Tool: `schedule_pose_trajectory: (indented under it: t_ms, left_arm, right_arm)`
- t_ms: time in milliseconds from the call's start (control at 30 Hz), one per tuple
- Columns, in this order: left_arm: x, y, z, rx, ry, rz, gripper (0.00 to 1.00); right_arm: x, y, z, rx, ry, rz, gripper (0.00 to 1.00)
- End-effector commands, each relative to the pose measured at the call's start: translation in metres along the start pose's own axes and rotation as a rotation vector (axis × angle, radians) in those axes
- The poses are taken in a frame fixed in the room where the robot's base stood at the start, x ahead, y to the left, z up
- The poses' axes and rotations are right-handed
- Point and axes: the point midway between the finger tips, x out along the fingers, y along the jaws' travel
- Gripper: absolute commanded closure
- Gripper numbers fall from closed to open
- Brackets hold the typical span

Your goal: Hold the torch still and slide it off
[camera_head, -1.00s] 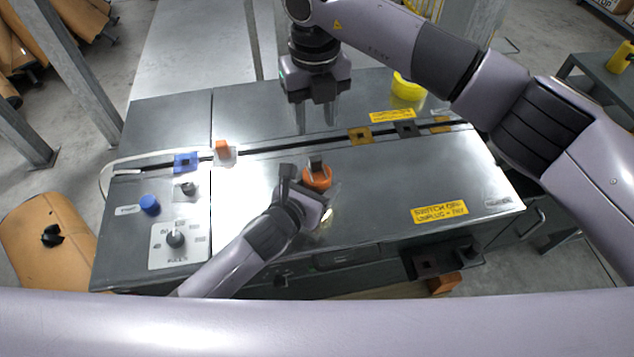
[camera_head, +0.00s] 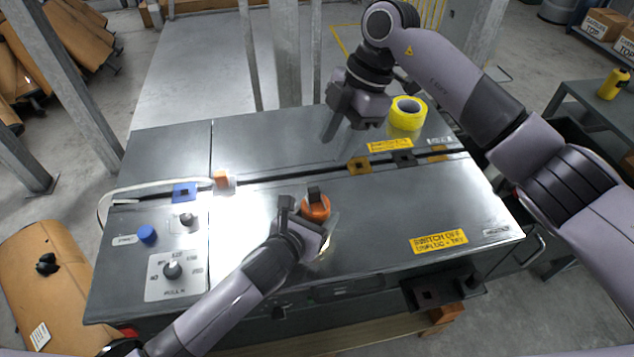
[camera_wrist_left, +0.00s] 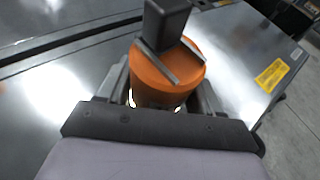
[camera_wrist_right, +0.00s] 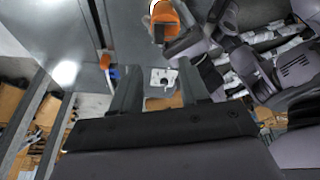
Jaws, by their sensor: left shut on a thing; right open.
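The torch (camera_head: 316,208) is an orange round body with a dark block on its top, above the middle of the grey metal bench. It also shows large in the left wrist view (camera_wrist_left: 170,75) and at the top of the right wrist view (camera_wrist_right: 165,14). My left gripper (camera_head: 303,217) is shut on the torch, with a finger on either side of its orange body. My right gripper (camera_head: 335,125) is open and empty over the back of the bench, behind and right of the torch. What lies under the torch is mostly hidden.
A yellow tape roll (camera_head: 407,112) stands at the back right, near my right gripper. A dark slot runs across the bench with a blue block (camera_head: 184,192) and a brown block (camera_head: 359,166) along it. A knob panel (camera_head: 174,270) is at the left.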

Motion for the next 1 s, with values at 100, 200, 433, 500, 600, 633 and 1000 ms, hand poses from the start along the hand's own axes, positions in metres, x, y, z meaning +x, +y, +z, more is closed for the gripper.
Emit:
schedule_pose_trajectory:
  t_ms: [100,200,433,500,600,633,1000]
  left_arm:
    - [0.0,0.0,0.0,0.0,0.0,0.0,0.69]
    - [0.0,0.0,0.0,0.0,0.0,0.0,0.69]
    - [0.0,0.0,0.0,0.0,0.0,0.0,0.69]
    - [0.0,0.0,0.0,0.0,0.0,0.0,0.69]
    - [0.0,0.0,0.0,0.0,0.0,0.0,0.69]
    - [0.0,0.0,0.0,0.0,0.0,0.0,0.69]
    - [0.0,0.0,0.0,0.0,0.0,0.0,0.69]
  right_arm:
    - [-0.003,-0.001,0.005,0.125,0.028,0.009,0.55]
    - [-0.004,-0.002,0.007,0.19,0.042,0.014,0.55]
    - [0.011,-0.002,0.007,0.229,0.051,0.013,0.55]
    - [0.022,-0.002,0.006,0.227,0.05,0.012,0.55]
    - [0.043,-0.002,0.005,0.227,0.051,0.011,0.55]
    - [0.05,-0.002,0.004,0.227,0.051,0.011,0.55]
    - [0.107,0.001,0.002,0.225,0.049,0.015,0.55]
